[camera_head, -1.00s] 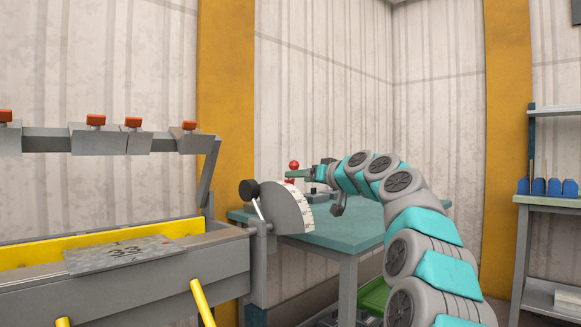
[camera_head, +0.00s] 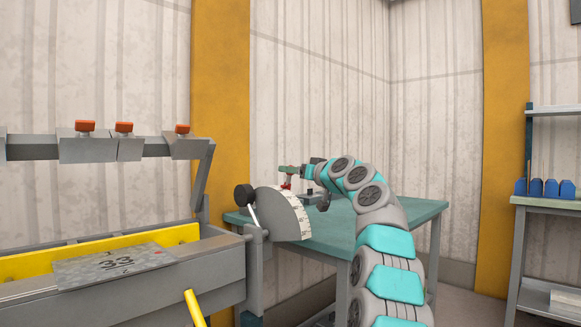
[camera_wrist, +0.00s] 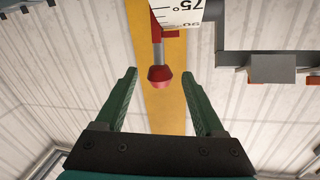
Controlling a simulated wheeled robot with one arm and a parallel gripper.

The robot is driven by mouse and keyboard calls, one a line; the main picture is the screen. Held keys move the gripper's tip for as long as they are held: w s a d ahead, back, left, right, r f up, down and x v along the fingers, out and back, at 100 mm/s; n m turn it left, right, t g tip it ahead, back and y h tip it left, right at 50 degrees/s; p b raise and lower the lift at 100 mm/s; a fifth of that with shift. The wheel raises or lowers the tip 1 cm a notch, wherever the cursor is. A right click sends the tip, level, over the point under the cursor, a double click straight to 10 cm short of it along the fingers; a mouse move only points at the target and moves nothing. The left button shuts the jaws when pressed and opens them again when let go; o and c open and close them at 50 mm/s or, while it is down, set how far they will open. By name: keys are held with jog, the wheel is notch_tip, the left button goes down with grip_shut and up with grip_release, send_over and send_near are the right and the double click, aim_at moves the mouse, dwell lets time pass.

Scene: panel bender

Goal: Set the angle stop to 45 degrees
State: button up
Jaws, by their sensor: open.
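The angle stop is a pale quarter-round dial (camera_head: 280,213) with a degree scale along its curved edge, at the right end of the bender. A black knob (camera_head: 243,196) sits at its upper left. A red stop arm (camera_head: 287,186) shows just below my gripper (camera_head: 290,170), which hides its top. In the wrist view a red ball-like knob (camera_wrist: 160,77) on a stalk lies between the tips of my open green fingers (camera_wrist: 158,74); neither finger visibly touches it. The scale (camera_wrist: 178,12) there shows 75° and 90, partly cut off. The exact setting cannot be read.
The bender (camera_head: 215,268) has a marked metal sheet (camera_head: 112,262) on its bed and orange-topped clamps (camera_head: 124,128) above. A yellow lever (camera_head: 194,308) stands in front. A teal-topped table (camera_head: 340,228) is behind the dial. A shelf with blue bins (camera_head: 537,187) is at far right.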

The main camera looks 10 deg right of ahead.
jog(key=shift+p+x, duration=0.45)
jog(key=shift+x, duration=0.4)
jog(key=shift+w+a, duration=0.15)
jog(key=shift+w, duration=0.2)
jog(key=shift+c, duration=0.2)
grip_shut()
dwell(0.5)
